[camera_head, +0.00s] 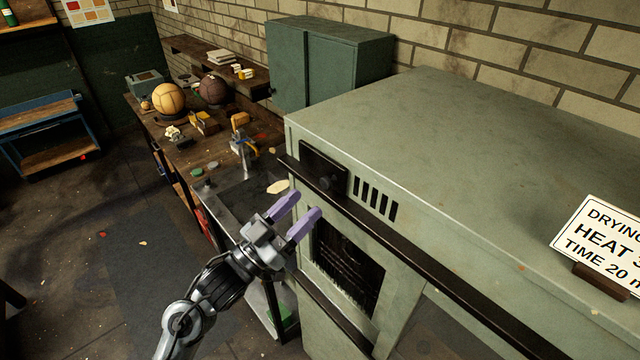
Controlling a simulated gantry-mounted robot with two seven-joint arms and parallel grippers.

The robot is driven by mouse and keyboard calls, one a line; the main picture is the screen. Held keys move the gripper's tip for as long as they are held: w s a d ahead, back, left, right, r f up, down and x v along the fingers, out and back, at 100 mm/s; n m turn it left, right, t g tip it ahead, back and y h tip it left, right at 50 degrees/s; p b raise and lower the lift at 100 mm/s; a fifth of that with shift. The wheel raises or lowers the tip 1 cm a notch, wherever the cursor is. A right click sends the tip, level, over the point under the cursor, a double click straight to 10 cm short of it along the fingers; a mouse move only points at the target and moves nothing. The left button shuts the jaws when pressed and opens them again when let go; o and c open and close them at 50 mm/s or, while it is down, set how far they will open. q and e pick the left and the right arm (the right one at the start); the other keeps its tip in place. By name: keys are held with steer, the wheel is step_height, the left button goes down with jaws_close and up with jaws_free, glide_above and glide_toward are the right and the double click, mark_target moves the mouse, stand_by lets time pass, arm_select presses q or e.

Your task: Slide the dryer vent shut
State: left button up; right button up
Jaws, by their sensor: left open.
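The dryer (450,130) is a large grey-green metal cabinet filling the right half of the head view. On its upper front are several dark vertical vent slots (375,199), uncovered. A black sliding plate (312,160) with a round knob (326,183) sits just left of the slots. My left gripper (302,204) has purple fingers, spread apart with nothing between them. In the picture its fingertips are just below and left of the knob, and I see no contact. My right gripper is out of view.
A dark rail (430,240) runs along the dryer front, above a meshed opening (348,270). A drying sign (605,245) stands on the dryer top at right. A cluttered workbench (215,150) with a tan ball (168,99) and a brown ball (213,90) stands behind left.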

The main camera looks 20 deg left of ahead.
mark_target(324, 186)
arm_select(q)
steer(key=shift+p+x, duration=0.8)
steer(key=shift+x, duration=2.2)
steer(key=shift+f, duration=0.1)
jaws_close()
